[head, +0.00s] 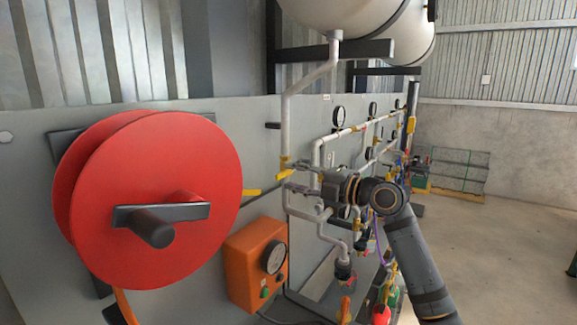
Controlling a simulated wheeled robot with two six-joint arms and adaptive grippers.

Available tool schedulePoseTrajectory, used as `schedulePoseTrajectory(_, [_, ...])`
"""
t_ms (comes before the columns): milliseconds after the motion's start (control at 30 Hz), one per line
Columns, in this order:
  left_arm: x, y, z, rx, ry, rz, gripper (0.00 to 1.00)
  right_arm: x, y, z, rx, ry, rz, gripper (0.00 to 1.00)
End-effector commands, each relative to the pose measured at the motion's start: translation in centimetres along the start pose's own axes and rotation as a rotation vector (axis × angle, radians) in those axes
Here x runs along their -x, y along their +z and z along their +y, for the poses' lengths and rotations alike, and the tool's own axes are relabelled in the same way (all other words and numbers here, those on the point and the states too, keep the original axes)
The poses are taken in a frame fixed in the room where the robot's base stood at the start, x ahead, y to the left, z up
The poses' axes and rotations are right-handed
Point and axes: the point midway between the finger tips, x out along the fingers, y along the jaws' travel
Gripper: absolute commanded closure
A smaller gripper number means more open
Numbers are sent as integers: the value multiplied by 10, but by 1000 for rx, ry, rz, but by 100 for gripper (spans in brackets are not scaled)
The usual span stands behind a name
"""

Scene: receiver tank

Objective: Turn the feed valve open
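My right gripper (291,179) reaches in from the right, in front of the grey panel, with its fingers pointing left at a vertical grey pipe (286,118). The fingers look parted, one above the other. Yellow parts that look like a valve lever (253,192) show at the pipe, just left of the fingertips. I cannot tell whether the fingers touch the lever or the pipe. No label shows which valve is the feed valve. My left gripper is not in view.
A large red hose reel (190,150) stands out at the left. An orange box (250,265) with a gauge is below the gripper. Pipes, gauges (339,115) and yellow valves run along the panel behind. A white tank (345,15) hangs above. The floor (500,250) at right is clear.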

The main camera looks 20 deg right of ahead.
Motion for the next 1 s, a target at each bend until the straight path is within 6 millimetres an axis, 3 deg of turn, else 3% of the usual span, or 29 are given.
schedulePoseTrajectory(200, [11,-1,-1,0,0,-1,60,-21,0,0,-1,-1,0,61])
schedulePoseTrajectory(467, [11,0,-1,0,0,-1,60,-22,1,-1,1,-1,-1,61])
schedulePoseTrajectory(767, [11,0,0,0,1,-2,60,-22,1,-1,1,-1,-1,99])
schedulePoseTrajectory(1000, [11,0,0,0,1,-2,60,-22,1,-1,0,-1,-1,100])
